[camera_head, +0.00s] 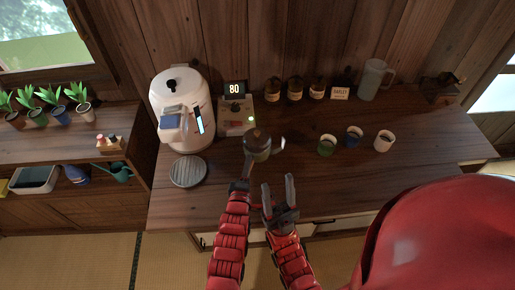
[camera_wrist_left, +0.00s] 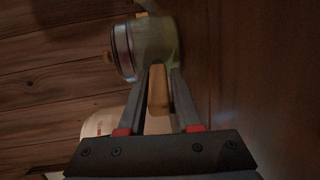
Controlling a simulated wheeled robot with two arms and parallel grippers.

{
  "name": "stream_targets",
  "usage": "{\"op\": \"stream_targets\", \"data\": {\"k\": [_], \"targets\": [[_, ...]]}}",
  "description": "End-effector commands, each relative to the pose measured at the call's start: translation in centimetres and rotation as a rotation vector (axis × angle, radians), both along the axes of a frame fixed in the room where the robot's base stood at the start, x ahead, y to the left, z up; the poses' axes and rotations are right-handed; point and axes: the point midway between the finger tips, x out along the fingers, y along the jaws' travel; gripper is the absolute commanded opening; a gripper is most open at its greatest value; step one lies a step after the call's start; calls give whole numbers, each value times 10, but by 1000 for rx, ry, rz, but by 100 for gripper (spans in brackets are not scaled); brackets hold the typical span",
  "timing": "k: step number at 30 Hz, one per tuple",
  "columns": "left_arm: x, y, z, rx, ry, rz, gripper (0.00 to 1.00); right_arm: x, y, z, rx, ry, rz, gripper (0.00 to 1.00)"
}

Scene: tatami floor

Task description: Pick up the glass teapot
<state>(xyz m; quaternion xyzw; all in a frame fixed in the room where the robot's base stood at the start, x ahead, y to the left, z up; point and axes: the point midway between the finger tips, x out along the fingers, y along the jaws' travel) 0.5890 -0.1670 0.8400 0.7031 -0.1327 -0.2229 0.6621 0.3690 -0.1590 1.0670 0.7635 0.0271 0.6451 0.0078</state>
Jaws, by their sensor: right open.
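The glass teapot (camera_head: 257,146) is near the middle of the wooden counter in the head view, with its spout to the right. It also shows, blurred, at the top of the left wrist view (camera_wrist_left: 150,46), with a wooden handle (camera_wrist_left: 158,92) towards me. My left gripper (camera_head: 246,172) is at the teapot's near side. Its two fingers (camera_wrist_left: 165,85) are closed around the handle in the left wrist view. I cannot tell whether the teapot touches the counter. My right gripper (camera_head: 278,185) is open and empty, just right of and below the left one.
A white water dispenser (camera_head: 184,100) stands left, with a round grey tray (camera_head: 188,171) before it. A scale (camera_head: 236,122) and display (camera_head: 234,88) are behind the teapot. Cups (camera_head: 327,145) (camera_head: 353,136) (camera_head: 384,140) stand right. Jars (camera_head: 295,89) and a pitcher (camera_head: 373,80) line the back.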

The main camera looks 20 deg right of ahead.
Motion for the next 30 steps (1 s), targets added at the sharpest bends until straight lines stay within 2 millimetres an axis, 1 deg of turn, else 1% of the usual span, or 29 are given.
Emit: {"op": "stream_targets", "data": {"k": [2, 5, 6, 8, 30], "targets": [[0, 0, 0, 0, 1, 0, 32, 0, 0, 0, 0, 0, 0, 50], [0, 0, 0, 0, 0, 0, 16, 0, 0, 0, 0, 0, 0, 50], [0, 0, 0, 0, 0, 0, 9, 0, 0, 0, 0, 0, 0, 50], [0, 0, 0, 0, 0, 0, 0, 0, 0, 0, 0, 0, 0, 50], [-1, 0, -2, 3, 5, -1, 0, 0, 0, 0, 0, 0, 0, 50]]}}
